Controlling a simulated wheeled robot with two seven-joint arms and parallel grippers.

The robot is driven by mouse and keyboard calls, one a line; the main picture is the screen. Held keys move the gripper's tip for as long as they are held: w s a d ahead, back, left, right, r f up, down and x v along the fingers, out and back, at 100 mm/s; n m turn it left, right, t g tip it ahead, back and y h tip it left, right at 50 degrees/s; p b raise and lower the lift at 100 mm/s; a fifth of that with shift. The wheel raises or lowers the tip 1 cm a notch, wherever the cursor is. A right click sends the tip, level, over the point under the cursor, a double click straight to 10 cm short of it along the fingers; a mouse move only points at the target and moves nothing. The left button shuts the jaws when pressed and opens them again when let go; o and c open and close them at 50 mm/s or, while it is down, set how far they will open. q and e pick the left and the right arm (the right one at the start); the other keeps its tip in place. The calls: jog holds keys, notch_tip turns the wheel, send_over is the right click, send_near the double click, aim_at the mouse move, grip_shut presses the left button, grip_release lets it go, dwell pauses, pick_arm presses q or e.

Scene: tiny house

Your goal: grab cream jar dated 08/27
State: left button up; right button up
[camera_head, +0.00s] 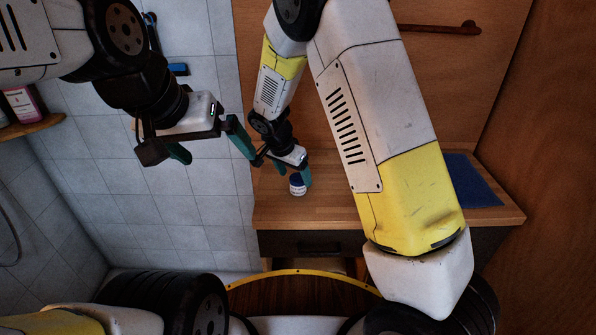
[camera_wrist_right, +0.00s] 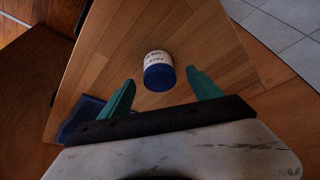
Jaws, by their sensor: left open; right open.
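A small white jar with a blue lid (camera_head: 298,187) stands on the wooden counter top (camera_head: 335,212), near its left edge. In the right wrist view the jar (camera_wrist_right: 159,72) shows its blue lid and dark print on its white side; the date is too small to read. My right gripper (camera_head: 283,172) is open right by the jar, and in its wrist view the jar appears between and just beyond the two green fingertips. I cannot tell whether they touch it. My left gripper (camera_head: 221,158) is open and empty, in front of the tiled wall.
A dark blue mat (camera_head: 470,180) lies on the right part of the counter. A dark drawer (camera_head: 312,243) is under the top. A wooden shelf (camera_head: 30,127) with a pink bottle (camera_head: 22,104) is at the far left. A wooden panel stands behind the counter.

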aim_at(296, 180)
jog(key=x, duration=0.3)
jog(key=shift+s+f, duration=0.15)
jog(key=shift+f, duration=0.3)
jog(key=c, duration=1.5)
jog(key=shift+r, duration=0.1)
